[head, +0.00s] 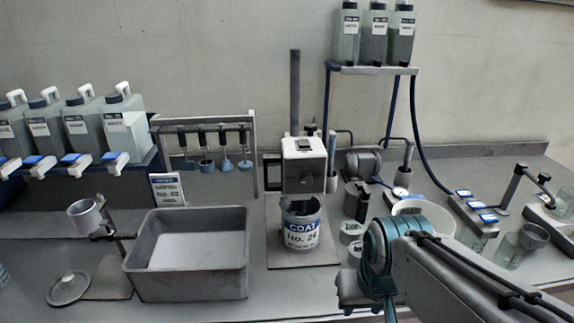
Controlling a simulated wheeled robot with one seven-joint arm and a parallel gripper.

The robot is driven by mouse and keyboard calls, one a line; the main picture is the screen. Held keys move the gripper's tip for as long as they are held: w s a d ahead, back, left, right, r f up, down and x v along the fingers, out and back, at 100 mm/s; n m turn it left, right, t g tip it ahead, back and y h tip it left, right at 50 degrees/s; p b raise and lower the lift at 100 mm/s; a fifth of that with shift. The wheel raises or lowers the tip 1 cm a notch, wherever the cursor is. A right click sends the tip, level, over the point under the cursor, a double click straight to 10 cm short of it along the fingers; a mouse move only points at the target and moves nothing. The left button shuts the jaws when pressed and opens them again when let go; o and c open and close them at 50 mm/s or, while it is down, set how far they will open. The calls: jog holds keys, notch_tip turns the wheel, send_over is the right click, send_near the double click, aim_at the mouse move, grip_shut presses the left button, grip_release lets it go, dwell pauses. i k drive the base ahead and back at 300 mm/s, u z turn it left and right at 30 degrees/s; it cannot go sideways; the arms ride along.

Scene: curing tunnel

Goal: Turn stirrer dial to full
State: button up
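The stirrer (304,176) is a pale box-shaped head on an upright post, standing over a can (302,232) labelled "COAT". A small dark display or switch sits on its top face. A faint round mark shows on its front, but I cannot tell which part is the dial or how it is set. My arm reaches in from the lower right, and my gripper (362,296) is low in the picture, right of the can and apart from the stirrer. Its fingers are too unclear to tell open from shut.
A grey tub (187,283) stands left of the can. A rack (205,126) of hanging stirring tools stands behind it. Several jugs (85,122) line the left shelf. Small cups (352,232), a motor (363,163) and a white bowl (424,212) crowd the right side.

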aim_at(306, 178)
jog(key=z, duration=1.1)
jog(key=k, duration=0.6)
jog(key=u, duration=1.2)
jog(key=i, duration=1)
jog(key=k, duration=1)
jog(key=z, duration=0.3)
jog(key=i, duration=1)
jog(key=u, duration=0.25)
